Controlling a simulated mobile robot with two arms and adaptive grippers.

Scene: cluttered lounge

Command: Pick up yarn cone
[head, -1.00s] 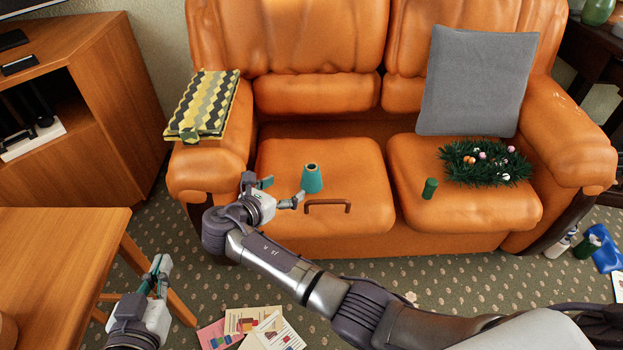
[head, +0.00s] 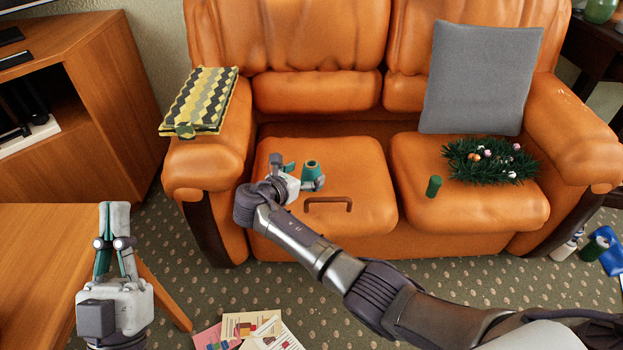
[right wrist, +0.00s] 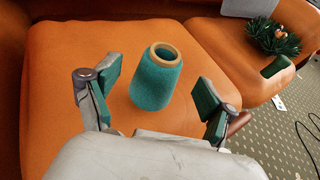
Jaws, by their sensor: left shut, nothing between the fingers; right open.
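The teal yarn cone (head: 311,171), with a tan rim at its top, stands upright on the left seat cushion of the orange sofa. It also shows in the right wrist view (right wrist: 153,82), between and just beyond the fingertips. My right gripper (head: 299,170) is open beside the cone, with a finger on either side in the right wrist view (right wrist: 152,90). In the head view the gripper hides the cone's lower left part. I cannot tell whether a finger touches it. My left gripper (head: 116,215) is shut and empty, near the wooden table at the left.
A brown handle-like bar (head: 328,201) lies on the cushion close to the cone. A green cylinder (head: 433,186) and a dark green wreath (head: 488,160) lie on the right cushion. A patterned folded item (head: 199,101) rests on the left armrest. Papers (head: 252,327) lie on the carpet.

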